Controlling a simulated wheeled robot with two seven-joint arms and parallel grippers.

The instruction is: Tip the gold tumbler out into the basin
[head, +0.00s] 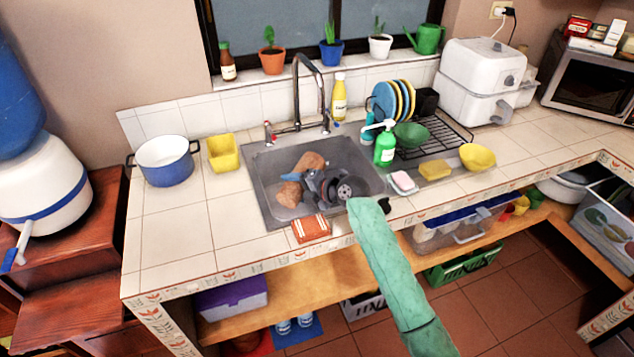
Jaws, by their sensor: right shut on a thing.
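The steel basin (262,170) is set into the tiled counter below the tap. My right gripper (306,184) reaches into or just over it, at the end of a teal-sleeved arm, and is shut. At its fingertips is a brownish-gold shape (289,195), apparently the gold tumbler; it looks tilted, but its mouth and contents cannot be made out. Another brown-orange shape (310,161) shows just behind the gripper, and I cannot tell what it is. The gripper hides part of both. My left gripper is not in view.
The tap (309,88) arches over the basin's back. An orange sponge cloth (311,229) lies at its front edge. A green soap bottle (385,148) and a dish rack (437,138) stand right. A yellow container (222,153) and a blue pot (165,163) stand left.

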